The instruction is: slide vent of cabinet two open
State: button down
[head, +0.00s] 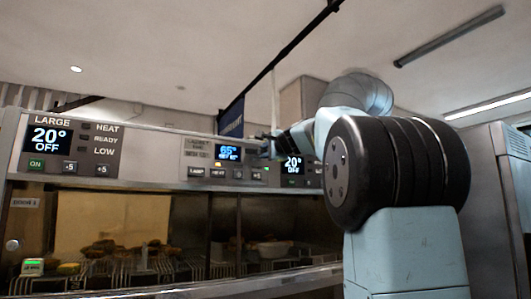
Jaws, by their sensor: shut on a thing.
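The cabinet two control panel (228,158) is the middle panel on the steel front, with a blue 65° display (229,152) and a row of small buttons. My gripper (267,146) is at the right part of this panel, beside the display. It is shut on a small part there, which I take to be the vent slider. The jaws and arm hide most of that part, so how far the vent stands open cannot be told.
A LARGE panel (72,148) reading 20° OFF is at left, and another 20° panel (293,165) is partly behind my arm. A steel cabinet (499,200) stands at right.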

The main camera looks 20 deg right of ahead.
jog(key=c, duration=1.2)
grip_release()
jog(key=shift+d+f, duration=0.3)
jog(key=shift+d, duration=0.05)
jog(key=shift+o, duration=1.3)
jog(key=shift+a+r, duration=0.1)
jog(key=shift+r, duration=0.1)
jog(key=s+d, duration=0.1)
jog(key=s, duration=1.2)
jog(key=shift+s, duration=0.35)
